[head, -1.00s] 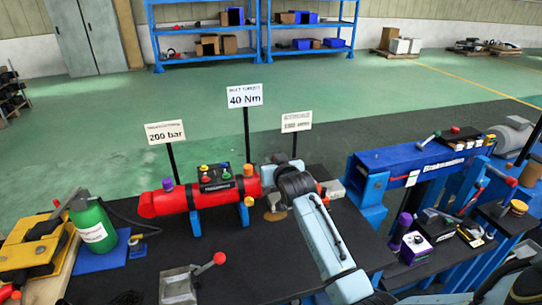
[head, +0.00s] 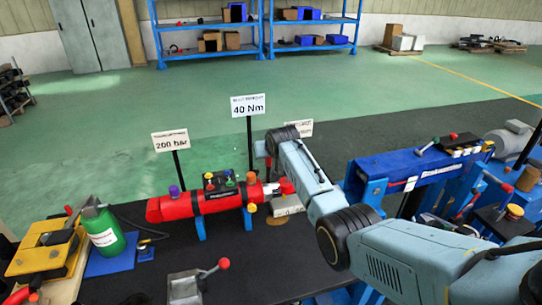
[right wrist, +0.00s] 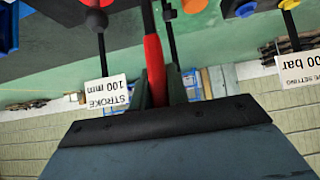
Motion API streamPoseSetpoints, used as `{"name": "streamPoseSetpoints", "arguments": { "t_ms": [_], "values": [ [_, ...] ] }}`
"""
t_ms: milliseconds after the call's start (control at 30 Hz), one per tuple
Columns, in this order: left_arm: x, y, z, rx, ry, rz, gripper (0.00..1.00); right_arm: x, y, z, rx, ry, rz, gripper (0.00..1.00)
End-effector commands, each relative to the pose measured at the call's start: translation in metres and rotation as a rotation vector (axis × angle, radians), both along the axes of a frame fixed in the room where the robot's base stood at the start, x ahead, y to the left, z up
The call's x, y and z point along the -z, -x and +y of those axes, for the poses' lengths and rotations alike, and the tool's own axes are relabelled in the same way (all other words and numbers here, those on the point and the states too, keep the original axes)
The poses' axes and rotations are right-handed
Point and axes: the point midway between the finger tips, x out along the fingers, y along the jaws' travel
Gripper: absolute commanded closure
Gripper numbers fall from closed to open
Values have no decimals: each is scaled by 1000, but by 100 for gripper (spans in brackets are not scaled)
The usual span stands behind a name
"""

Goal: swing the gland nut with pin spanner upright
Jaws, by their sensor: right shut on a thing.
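The red cylinder (head: 215,201) lies on blue supports on the dark bench in the head view. The gland nut at its right end is too small and partly covered to make out. My right gripper (right wrist: 157,88) is shut on a red handle (right wrist: 153,60), which I take to be the pin spanner's; it runs away from between the fingers in the right wrist view. In the head view my right arm hides most of this gripper and how the spanner meets the nut. My left gripper is not in view.
Sign posts stand behind the cylinder, including the 40 Nm sign (head: 248,105) and 200 bar sign (head: 170,140). A green bottle (head: 101,228) and yellow unit (head: 42,247) are at left. A red-knobbed lever block (head: 184,287) sits in front. A blue beam (head: 415,170) stands at right.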

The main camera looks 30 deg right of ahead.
Motion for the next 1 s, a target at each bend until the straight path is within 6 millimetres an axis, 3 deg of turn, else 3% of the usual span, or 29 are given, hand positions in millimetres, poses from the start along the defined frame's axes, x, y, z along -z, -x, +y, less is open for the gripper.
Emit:
{"name": "streamPoseSetpoints", "arguments": {
  "t_ms": [633, 667, 800, 1000],
  "values": [
    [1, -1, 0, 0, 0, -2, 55, -1, -6, -2, 0, -5, 27, 100],
    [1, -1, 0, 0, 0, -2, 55, -1, -6, -2, 0, -5, 27, 82],
    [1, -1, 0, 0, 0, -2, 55, -1, -6, -2, 0, -5, 28, 64],
    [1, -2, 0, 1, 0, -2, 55, -1, -5, -1, -1, -6, 28, 62]
  ]
}}
